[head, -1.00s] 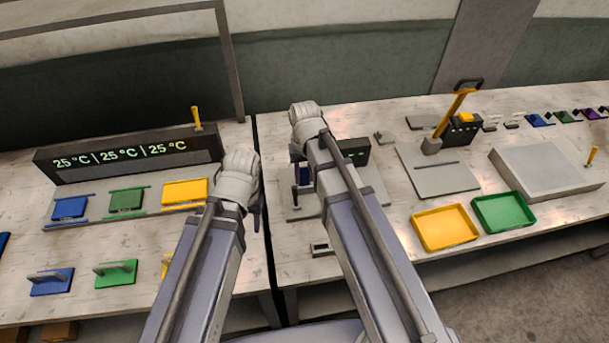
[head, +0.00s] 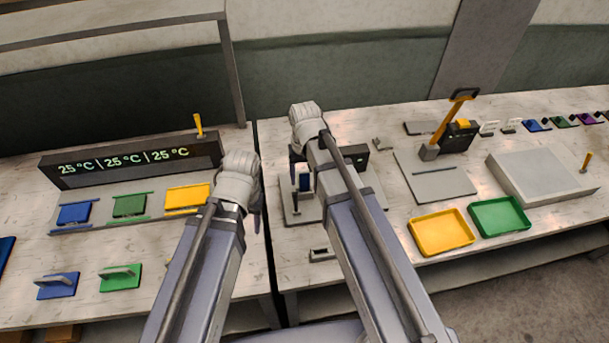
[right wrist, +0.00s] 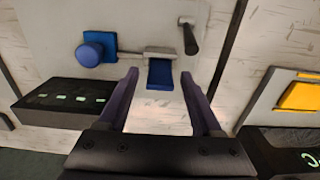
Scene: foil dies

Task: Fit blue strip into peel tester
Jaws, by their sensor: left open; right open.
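The peel tester (head: 290,214) is a grey plate with dark and blue parts on the right table, partly hidden by my right arm. The blue strip (head: 306,182) shows there beside that arm. In the right wrist view the blue strip (right wrist: 160,77) hangs from a grey clamp (right wrist: 158,52); how firmly it sits there I cannot tell. My right gripper (right wrist: 159,75) is open and empty, with its fingers either side of the strip in the picture, apparently apart from it. My left gripper (head: 250,192) is open, at the inner edge of the left table, its fingers mostly hidden.
A blue knob (right wrist: 90,53) and a black handle (right wrist: 188,36) stand near the strip. Yellow (head: 441,232) and green (head: 500,216) trays and a press (head: 450,135) stand to the right. A heater display (head: 130,160) with coloured dies is on the left table. A gap separates the tables.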

